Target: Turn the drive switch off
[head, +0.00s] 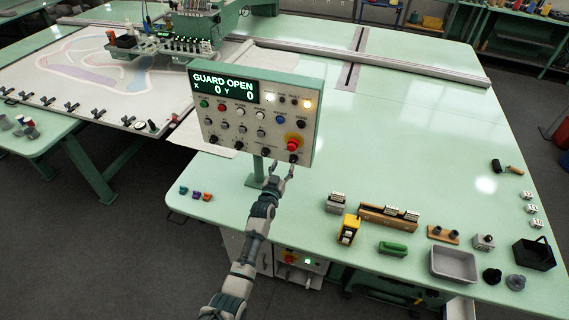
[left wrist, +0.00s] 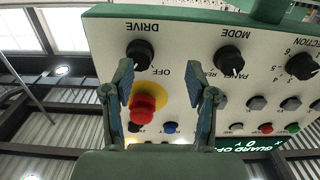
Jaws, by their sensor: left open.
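The drive switch (head: 293,158) is a black knob at the lower right corner of the control panel (head: 226,132). In the left wrist view the panel appears upside down, and the drive switch (left wrist: 140,52) sits under the word DRIVE, with OFF printed beside it. My left gripper (head: 280,170) is just below the panel's bottom edge. In the wrist view its open, empty fingers (left wrist: 160,75) flank the OFF label, with one fingertip close to the drive switch. I cannot tell whether it touches. My right gripper is out of view.
A red emergency stop (head: 292,144) on a yellow disc is just above the drive switch. The mode knob (left wrist: 229,59) is beside it. The panel display reads GUARD OPEN. A grey tray (head: 453,279), a yellow device (head: 349,228) and small parts lie on the green table (head: 420,150).

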